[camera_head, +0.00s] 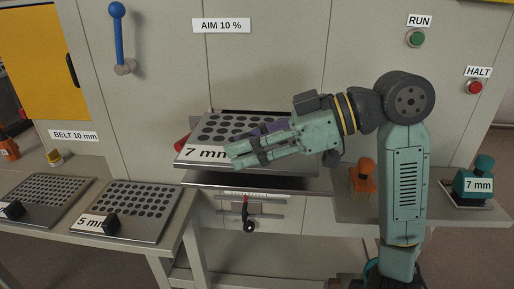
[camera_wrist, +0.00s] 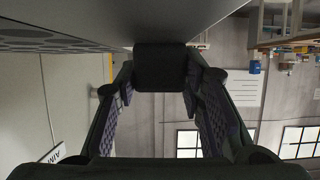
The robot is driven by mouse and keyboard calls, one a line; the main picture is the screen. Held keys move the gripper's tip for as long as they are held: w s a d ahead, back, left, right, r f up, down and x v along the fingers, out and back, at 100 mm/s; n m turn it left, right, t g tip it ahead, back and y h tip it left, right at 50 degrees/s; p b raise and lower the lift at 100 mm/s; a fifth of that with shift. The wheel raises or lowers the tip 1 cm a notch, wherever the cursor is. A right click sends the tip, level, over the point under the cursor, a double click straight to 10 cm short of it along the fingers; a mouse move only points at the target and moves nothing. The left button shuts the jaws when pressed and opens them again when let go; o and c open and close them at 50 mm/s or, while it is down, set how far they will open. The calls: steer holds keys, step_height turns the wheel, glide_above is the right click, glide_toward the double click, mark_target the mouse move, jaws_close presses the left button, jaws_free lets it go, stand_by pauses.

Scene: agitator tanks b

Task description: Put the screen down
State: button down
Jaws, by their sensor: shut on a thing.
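A grey perforated screen (camera_head: 213,130) with large round holes and a "7 mm" label is in front of the cabinet, left of centre in the head view. My gripper (camera_head: 240,152) is at its front edge, next to the label.
A table at left carries a "5 mm" screen (camera_head: 160,205) and a finer screen (camera_head: 50,187), both with black handles. The right shelf (camera_head: 440,212) holds an orange item (camera_head: 362,175) and a teal "7 mm" item (camera_head: 477,180).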

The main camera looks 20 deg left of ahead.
steer(key=shift+w+d, duration=0.35)
steer(key=shift+w, duration=0.5)
step_height(320, 180, down, 3)
steer(key=shift+r+p, duration=0.1)
steer(key=shift+p, duration=0.5)
steer(key=shift+f, duration=0.45)
steer(key=shift+f, duration=0.1)
steer(key=shift+f, duration=0.15)
steer(key=c, duration=1.1)
jaws_free()
steer(key=shift+o, duration=0.2)
steer(key=shift+r, duration=0.4)
steer(key=b+v, duration=0.2)
steer(key=v, duration=1)
steer(key=shift+f+b, duration=0.2)
steer(key=shift+b, duration=0.15)
